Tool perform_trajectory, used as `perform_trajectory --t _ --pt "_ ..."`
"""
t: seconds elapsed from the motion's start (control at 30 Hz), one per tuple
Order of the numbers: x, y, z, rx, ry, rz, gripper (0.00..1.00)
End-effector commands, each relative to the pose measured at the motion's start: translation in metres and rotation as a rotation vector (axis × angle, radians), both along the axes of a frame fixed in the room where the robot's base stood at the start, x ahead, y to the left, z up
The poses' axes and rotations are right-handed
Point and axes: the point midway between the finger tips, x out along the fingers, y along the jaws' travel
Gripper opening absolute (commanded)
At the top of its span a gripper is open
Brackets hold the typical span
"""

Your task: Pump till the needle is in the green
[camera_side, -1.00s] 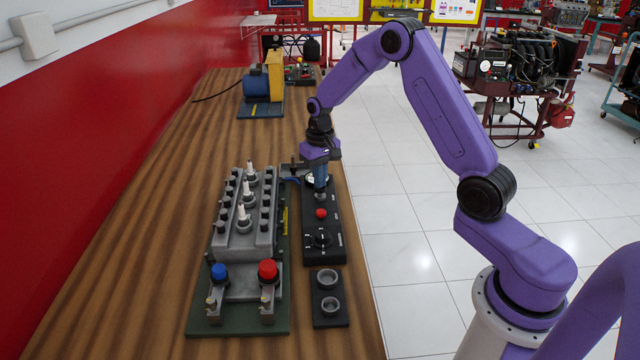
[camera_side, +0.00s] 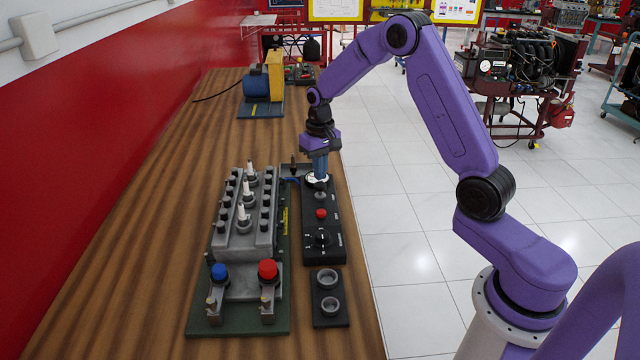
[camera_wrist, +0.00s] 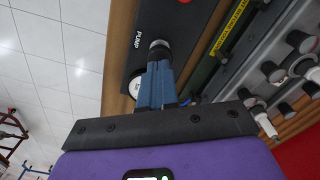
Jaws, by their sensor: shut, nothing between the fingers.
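The black control panel (camera_side: 334,250) lies along the right side of the bench, with a red button (camera_side: 321,213) and a dark rotary knob (camera_side: 321,238). The grey pump button (camera_side: 320,196) stands above the red one; in the wrist view the pump button (camera_wrist: 160,50) sits beside the word PUMP. My gripper (camera_side: 319,177) is shut and empty, its blue fingers pointing down just above the pump button. The white gauge (camera_side: 311,182) is partly hidden behind the fingers. It also shows as a white edge in the wrist view (camera_wrist: 135,88). Its needle cannot be read.
A grey engine block (camera_side: 245,235) with white plugs stands left of the panel, with blue (camera_side: 219,271) and red (camera_side: 268,269) caps in front. A dark two-cup holder (camera_side: 329,317) lies below the panel. The bench's left side is clear.

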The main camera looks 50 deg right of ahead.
Motion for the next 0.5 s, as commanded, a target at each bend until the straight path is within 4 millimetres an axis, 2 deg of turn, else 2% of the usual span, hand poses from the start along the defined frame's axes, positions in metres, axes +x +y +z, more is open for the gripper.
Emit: perform_trajectory --t 0.5 --pt "0.001 0.0 0.043 0.0 -0.003 0.0 0.0"
